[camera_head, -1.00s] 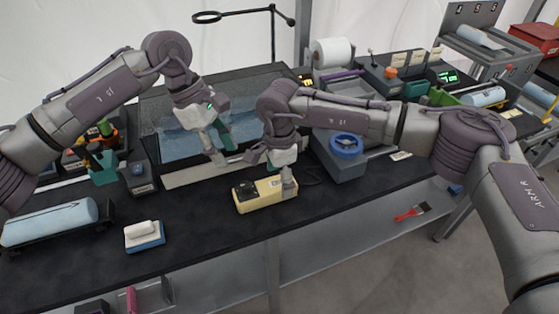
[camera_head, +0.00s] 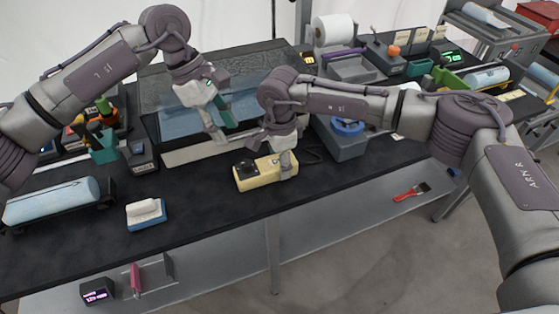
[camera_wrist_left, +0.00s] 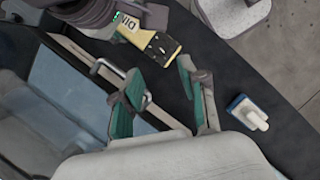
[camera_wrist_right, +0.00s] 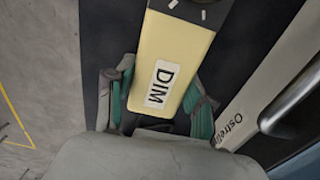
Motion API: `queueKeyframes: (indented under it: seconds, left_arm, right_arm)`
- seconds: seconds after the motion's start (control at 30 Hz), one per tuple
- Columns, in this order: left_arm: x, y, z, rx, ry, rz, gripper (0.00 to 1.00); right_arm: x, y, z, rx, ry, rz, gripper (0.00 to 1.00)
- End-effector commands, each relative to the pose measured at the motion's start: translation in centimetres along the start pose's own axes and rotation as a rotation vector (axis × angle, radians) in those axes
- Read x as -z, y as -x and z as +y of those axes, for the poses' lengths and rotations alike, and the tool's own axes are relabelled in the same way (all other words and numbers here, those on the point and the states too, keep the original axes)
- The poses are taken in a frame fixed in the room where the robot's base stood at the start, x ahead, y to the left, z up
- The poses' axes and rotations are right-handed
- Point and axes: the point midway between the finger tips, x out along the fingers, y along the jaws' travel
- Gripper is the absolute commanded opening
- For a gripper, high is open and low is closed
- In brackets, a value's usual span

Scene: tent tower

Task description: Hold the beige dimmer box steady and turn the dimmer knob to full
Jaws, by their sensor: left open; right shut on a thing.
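The beige dimmer box (camera_head: 262,182) lies on the dark bench top near its front edge. Its left end carries a black panel, seen in the left wrist view (camera_wrist_left: 163,47); the knob's setting is too small to read. My right gripper (camera_head: 286,160) is shut on the box's right end from above. In the right wrist view its green fingers stand on both sides of the box (camera_wrist_right: 185,50), by the DIM label. My left gripper (camera_head: 221,123) is open and empty above the bench, behind and left of the box, fingers pointing down; its fingers also show in the left wrist view (camera_wrist_left: 160,95).
A glass-topped tank (camera_head: 190,125) stands behind the box, close to my left gripper. A grey block with a blue ring (camera_head: 348,128) is to the right. The bench between sponge and box is clear.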

Motion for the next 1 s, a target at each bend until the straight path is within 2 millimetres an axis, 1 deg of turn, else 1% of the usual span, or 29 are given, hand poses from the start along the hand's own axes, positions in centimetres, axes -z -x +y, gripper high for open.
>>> queueKeyframes:
  seconds: [0.17, 0.27, 0.5, 0.6, 0.73, 0.87, 0.97, 1.0]
  left_arm:
    - [0.0, 0.1, -0.4, -0.021, 0.06, 0.004, 0.52]
    - [-0.1, 0.3, -0.9, -0.058, 0.165, 0.011, 0.52]
    - [-0.5, 1.1, -2.5, -0.184, 0.479, -0.006, 0.52]
    - [-0.7, 1.5, -2.9, -0.224, 0.575, -0.022, 0.52]
    - [-0.8, 1.6, -3.3, -0.253, 0.648, -0.036, 0.52]
    - [-0.8, 0.8, -3.1, -0.259, 0.671, -0.041, 0.52]
    - [-0.7, -0.7, -2.8, -0.258, 0.671, -0.041, 0.52]
    - [-0.7, -1.4, -2.6, -0.257, 0.67, -0.041, 0.52]
  right_arm:
    - [0.0, 0.0, 0.0, 0.001, 0.0, 0.0, 0.14]
    - [0.0, 0.0, 0.0, 0.001, 0.0, 0.0, 0.14]
    - [0.0, 0.0, 0.0, 0.001, 0.0, 0.0, 0.14]
    - [0.0, 0.0, 0.0, 0.001, 0.0, 0.0, 0.14]
    - [0.0, 0.0, 0.0, 0.001, 0.0, 0.0, 0.14]
    - [0.0, 0.0, 0.0, 0.001, 0.0, 0.0, 0.14]
    - [0.0, 0.0, 0.0, 0.001, 0.0, 0.0, 0.14]
    - [0.0, 0.0, 0.0, 0.001, 0.0, 0.0, 0.14]
